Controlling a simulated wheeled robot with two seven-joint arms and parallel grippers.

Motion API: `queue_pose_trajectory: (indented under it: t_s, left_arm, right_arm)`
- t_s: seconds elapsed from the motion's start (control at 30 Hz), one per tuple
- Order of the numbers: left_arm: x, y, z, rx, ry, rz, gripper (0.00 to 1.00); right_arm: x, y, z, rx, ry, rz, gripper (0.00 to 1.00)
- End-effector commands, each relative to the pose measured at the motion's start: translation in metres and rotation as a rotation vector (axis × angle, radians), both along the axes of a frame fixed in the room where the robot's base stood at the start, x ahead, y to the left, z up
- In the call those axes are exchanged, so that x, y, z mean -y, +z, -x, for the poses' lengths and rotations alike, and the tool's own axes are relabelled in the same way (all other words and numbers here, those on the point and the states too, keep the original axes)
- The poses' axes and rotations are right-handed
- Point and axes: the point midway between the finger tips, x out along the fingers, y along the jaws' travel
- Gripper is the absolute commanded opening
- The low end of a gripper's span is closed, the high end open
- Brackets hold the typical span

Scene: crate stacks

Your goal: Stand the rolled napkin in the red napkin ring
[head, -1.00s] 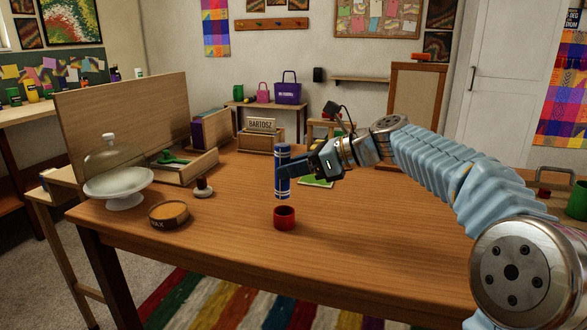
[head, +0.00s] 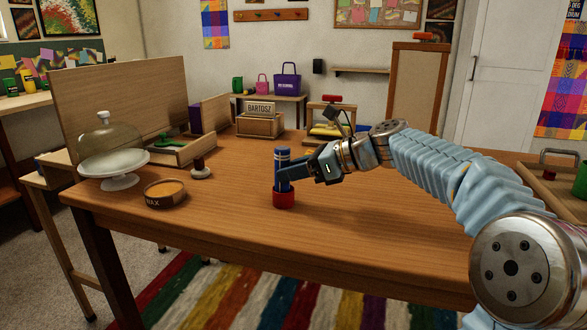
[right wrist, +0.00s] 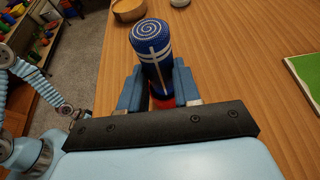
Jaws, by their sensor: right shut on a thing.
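The rolled napkin (head: 282,161) is blue with white bands and stands upright. Its lower end is inside the red napkin ring (head: 284,200) on the wooden table. My right gripper (head: 284,180) is shut on the napkin just above the ring. In the right wrist view the napkin (right wrist: 152,48) shows its spiral top between the two blue fingers, with a bit of the red ring (right wrist: 162,103) below. Whether the napkin's lower end touches the table is hidden by the ring.
A wax tin (head: 165,193), a small stamp-like knob (head: 200,169) and a white cake stand (head: 112,169) with a glass dome stand to the left. A wooden box labelled Bartosz (head: 260,124) is behind. The table front around the ring is clear.

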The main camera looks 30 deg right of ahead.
Motion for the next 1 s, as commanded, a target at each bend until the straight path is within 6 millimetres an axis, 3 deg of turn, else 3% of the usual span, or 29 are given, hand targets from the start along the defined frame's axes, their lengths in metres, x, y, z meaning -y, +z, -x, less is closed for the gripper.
queue_pose_trajectory:
  t_s: [0.07, 0.1, 0.27, 0.67, 1.0]
  left_arm:
    - [0.000, 0.000, 0.000, 0.000, 0.000, 0.000, 0.79]
    - [0.000, 0.000, 0.000, 0.000, 0.000, 0.000, 0.79]
    - [0.000, 0.000, 0.000, 0.000, 0.000, 0.000, 0.79]
    - [0.000, 0.002, 0.000, 0.000, 0.000, 0.000, 0.79]
    - [0.003, 0.011, 0.001, -0.003, -0.006, 0.004, 0.79]
  right_arm:
    - [0.000, 0.000, 0.000, 0.000, 0.000, 0.000, 0.00]
    - [0.000, 0.000, 0.000, 0.000, 0.000, 0.000, 0.37]
    - [0.000, 0.000, 0.000, 0.000, 0.000, 0.000, 0.61]
    - [0.006, 0.005, 0.006, 0.001, -0.002, 0.002, 0.62]
    - [0.050, 0.036, 0.061, 0.001, -0.005, 0.002, 0.62]
